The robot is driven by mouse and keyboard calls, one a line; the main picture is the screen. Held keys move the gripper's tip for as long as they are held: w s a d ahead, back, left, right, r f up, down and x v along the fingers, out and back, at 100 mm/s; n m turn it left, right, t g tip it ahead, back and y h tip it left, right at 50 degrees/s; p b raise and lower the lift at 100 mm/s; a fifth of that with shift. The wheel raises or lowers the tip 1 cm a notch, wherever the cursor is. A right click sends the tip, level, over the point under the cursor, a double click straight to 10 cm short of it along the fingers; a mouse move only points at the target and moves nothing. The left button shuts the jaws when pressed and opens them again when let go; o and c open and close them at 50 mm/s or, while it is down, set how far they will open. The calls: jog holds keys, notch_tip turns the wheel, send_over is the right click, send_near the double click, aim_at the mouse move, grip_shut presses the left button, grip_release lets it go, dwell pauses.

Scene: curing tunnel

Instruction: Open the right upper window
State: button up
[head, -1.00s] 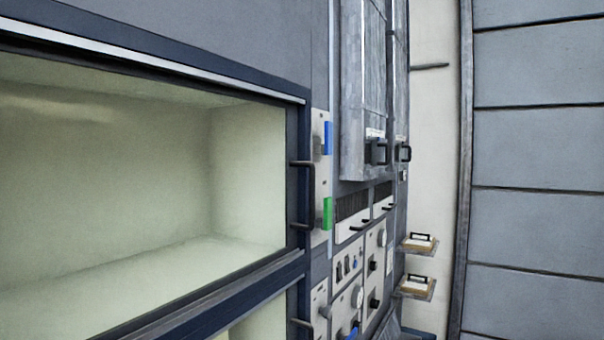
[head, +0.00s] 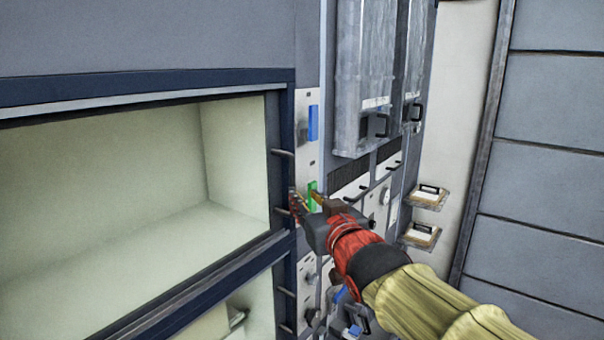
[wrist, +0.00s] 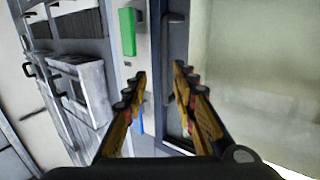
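The upper window (head: 130,170) fills the left of the head view, with a dark blue frame and a pale interior behind it. Its dark bar handle (head: 283,153) is on the right side of the frame; my gripper hides part of it. The handle (wrist: 171,60) stands upright in the wrist view. My gripper (head: 303,200) is at the lower part of the handle, beside the green block. In the wrist view my gripper (wrist: 160,72) is open, with its fingers apart and the handle near the right fingertip. I cannot tell whether they touch.
A panel with a blue block (head: 313,123) and a green block (head: 314,196) is right of the frame. A lower window (head: 255,305) is below. Grey cabinets (head: 362,75) project at the right, with small shelves (head: 428,196) beyond.

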aim_at(293, 182)
jog(key=shift+t, duration=0.3)
jog(key=x, duration=0.2)
jog(key=r+p+x, duration=0.1)
jog(key=x, duration=0.2)
jog(key=p+x, duration=0.1)
jog(key=x, duration=0.2)
jog(key=shift+s+a+r, duration=0.15)
jog(key=shift+a+r, duration=0.05)
jog(key=shift+a, duration=0.1)
jog(key=shift+c, duration=0.3)
grip_shut()
